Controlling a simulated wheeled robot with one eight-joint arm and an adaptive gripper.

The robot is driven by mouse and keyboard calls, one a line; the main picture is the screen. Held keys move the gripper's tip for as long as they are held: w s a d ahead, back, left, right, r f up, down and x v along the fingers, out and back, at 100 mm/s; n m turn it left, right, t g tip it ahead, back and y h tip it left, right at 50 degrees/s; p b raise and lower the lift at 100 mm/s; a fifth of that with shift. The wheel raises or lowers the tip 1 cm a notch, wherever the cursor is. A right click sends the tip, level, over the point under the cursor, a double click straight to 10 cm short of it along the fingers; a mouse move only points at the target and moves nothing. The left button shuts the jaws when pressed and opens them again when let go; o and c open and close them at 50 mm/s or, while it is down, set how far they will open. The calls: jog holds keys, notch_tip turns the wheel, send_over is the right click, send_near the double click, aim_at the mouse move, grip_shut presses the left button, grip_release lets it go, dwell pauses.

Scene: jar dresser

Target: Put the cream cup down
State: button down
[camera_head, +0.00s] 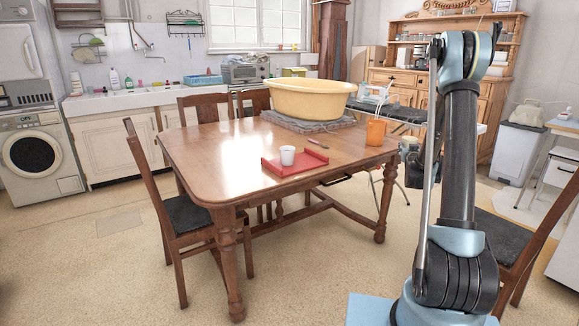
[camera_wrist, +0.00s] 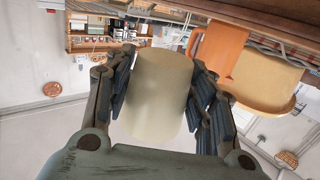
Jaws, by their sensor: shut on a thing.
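My gripper (camera_wrist: 160,100) is shut on the cream cup (camera_wrist: 160,85), with one dark finger pad on each side of it in the wrist view. That view is upside down, and the cup fills its middle. In the head view, a small pale shape beside the table's right edge, partly behind my arm, seems to be the held cup. The wooden table (camera_head: 200,165) shows at the top right of the wrist view, apart from the cup as far as I can tell.
An orange mug (camera_head: 376,132) stands near the table's right edge. A red tray (camera_head: 277,168) with a white cup (camera_head: 287,155) lies near the middle. A large yellow tub (camera_head: 310,98) is at the back. The table's left part is clear. Chairs (camera_head: 150,200) stand around it.

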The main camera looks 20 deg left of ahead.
jog(key=s+a+r+n+y, duration=0.1)
jog(key=a+r+n+y, duration=0.15)
jog(key=a, duration=1.45)
notch_tip(320, 180, up, 11)
jog(key=n+g+y, duration=0.3)
jog(key=n+y, duration=0.2)
jog(key=y, duration=0.3)
send_over(287, 156)
jog(key=w, duration=0.3)
jog(key=shift+m, duration=0.25)
jog(key=f, duration=0.9)
jog(key=shift+a+f, duration=0.1)
jog(key=shift+a, duration=0.15)
jog(key=shift+s+d+f, duration=0.1)
jog(key=shift+s+f, duration=0.05)
jog(key=shift+f, duration=0.15)
jog(key=shift+s, duration=0.35)
jog(key=c, duration=0.7)
grip_release()
jog(key=shift+s, duration=0.1)
jog(key=shift+w+f, duration=0.15)
jog(key=shift+w, duration=0.15)
